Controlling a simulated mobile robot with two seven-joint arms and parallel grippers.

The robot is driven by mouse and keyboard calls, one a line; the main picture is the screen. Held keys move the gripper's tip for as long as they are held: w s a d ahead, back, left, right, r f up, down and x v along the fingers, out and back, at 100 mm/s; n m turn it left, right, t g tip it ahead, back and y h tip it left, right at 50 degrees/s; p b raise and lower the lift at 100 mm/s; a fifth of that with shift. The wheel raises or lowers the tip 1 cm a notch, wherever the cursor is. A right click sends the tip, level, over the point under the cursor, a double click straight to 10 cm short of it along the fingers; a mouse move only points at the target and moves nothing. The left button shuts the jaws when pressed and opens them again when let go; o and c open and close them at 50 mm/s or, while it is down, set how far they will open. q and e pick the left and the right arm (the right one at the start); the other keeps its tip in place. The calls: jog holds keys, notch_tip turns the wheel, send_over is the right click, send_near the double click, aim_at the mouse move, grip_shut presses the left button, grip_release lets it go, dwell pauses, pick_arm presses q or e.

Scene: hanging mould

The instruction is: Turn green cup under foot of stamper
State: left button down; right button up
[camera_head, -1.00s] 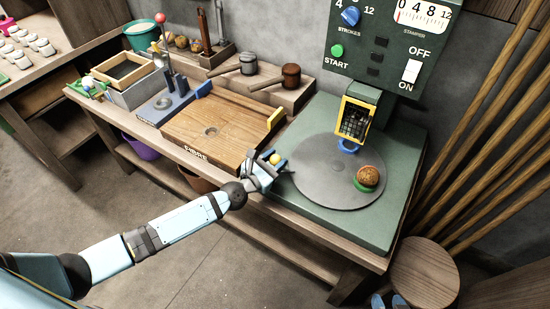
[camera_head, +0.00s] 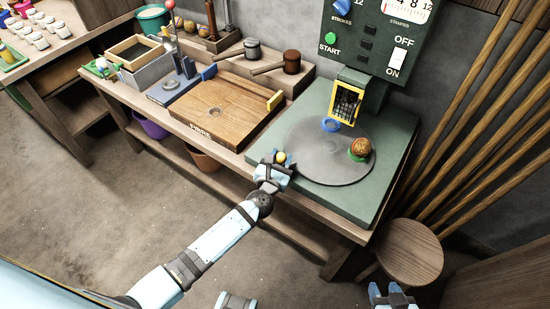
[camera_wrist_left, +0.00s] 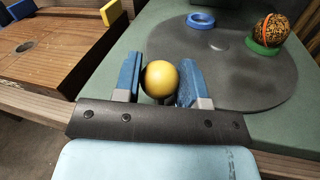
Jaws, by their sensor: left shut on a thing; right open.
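The green cup (camera_head: 358,156) sits on the right side of the grey round turntable (camera_head: 312,164) and holds a patterned brown ball (camera_head: 360,146). It also shows in the left wrist view (camera_wrist_left: 262,47). An empty blue cup (camera_head: 331,125) sits at the back of the turntable, close to the stamper's yellow-framed mesh guard (camera_head: 345,103). The stamper's foot is not clearly visible behind the guard. My left gripper (camera_head: 280,160) is shut on a yellow knob (camera_wrist_left: 160,78) at the turntable's left edge. My right gripper (camera_head: 388,292) is open and empty at the bottom, away from the bench.
The green stamper panel (camera_head: 375,45) stands behind the turntable. A wooden board (camera_head: 220,108) lies to its left on the bench. A round stool (camera_head: 410,250) and leaning wooden poles (camera_head: 490,150) are at right. The floor in front is clear.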

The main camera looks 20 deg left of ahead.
pick_arm(q)
jog(key=shift+s+d+n+y, duration=0.6)
jog(key=shift+d+y, duration=0.1)
jog(key=shift+y, duration=0.2)
jog(key=c, duration=0.7)
grip_release()
jog(key=shift+d, duration=0.1)
